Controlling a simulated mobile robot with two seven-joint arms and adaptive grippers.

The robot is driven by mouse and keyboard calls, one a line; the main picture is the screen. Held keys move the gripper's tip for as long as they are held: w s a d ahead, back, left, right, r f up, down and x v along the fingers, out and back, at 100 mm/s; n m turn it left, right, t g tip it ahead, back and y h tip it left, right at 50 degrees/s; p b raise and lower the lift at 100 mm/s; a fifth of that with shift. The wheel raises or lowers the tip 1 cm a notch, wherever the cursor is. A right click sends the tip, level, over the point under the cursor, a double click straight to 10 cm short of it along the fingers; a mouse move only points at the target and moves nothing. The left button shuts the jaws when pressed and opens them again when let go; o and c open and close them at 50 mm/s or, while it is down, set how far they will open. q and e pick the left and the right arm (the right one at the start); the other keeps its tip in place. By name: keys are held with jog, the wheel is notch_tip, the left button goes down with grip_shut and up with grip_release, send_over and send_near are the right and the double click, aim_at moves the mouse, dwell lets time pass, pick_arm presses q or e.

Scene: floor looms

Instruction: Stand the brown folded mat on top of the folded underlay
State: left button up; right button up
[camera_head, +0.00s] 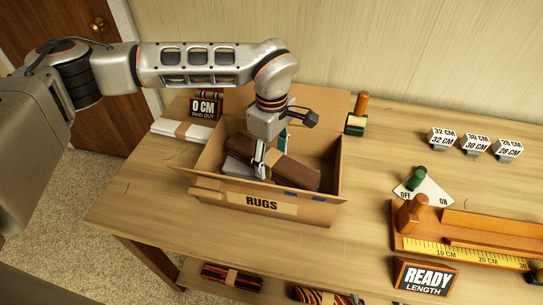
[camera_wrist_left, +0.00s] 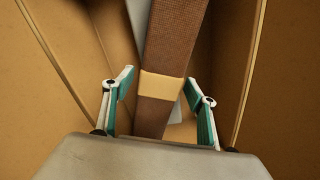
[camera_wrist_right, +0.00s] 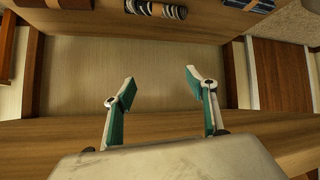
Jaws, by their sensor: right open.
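The brown folded mat (camera_head: 292,173), with a pale band, lies tilted inside the cardboard box (camera_head: 205,187) marked RUGS; it also shows in the left wrist view (camera_wrist_left: 173,45). A pale grey folded piece (camera_head: 239,169), which looks like the underlay, lies partly under it in the box. My left gripper (camera_head: 271,150) reaches down into the box. In the left wrist view its open fingers (camera_wrist_left: 160,90) stand either side of the mat near the band, with gaps visible. My right gripper (camera_wrist_right: 160,85) is open and empty, seen only in its wrist view.
A white folded stack (camera_head: 183,130) with a tan band lies left of the box. A sign (camera_head: 205,108) reads 0 CM. A wooden measuring bench (camera_head: 470,240), an OFF/ON dial (camera_head: 417,180) and label blocks (camera_head: 475,144) stand at right. Rolled rugs (camera_head: 232,276) lie on the lower shelf.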

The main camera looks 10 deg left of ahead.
aim_at(272, 157)
jog(key=shift+w, duration=0.1)
pick_arm(q)
jog(key=shift+r, duration=0.6)
notch_tip(272, 157, up, 11)
jog(key=p, duration=0.1)
pick_arm(e)
jog(key=shift+s+a+r, duration=0.15)
jog(key=shift+s+r, duration=0.05)
jog(key=shift+r, duration=0.15)
jog(key=shift+w+r, duration=0.1)
jog(key=shift+w, duration=0.15)
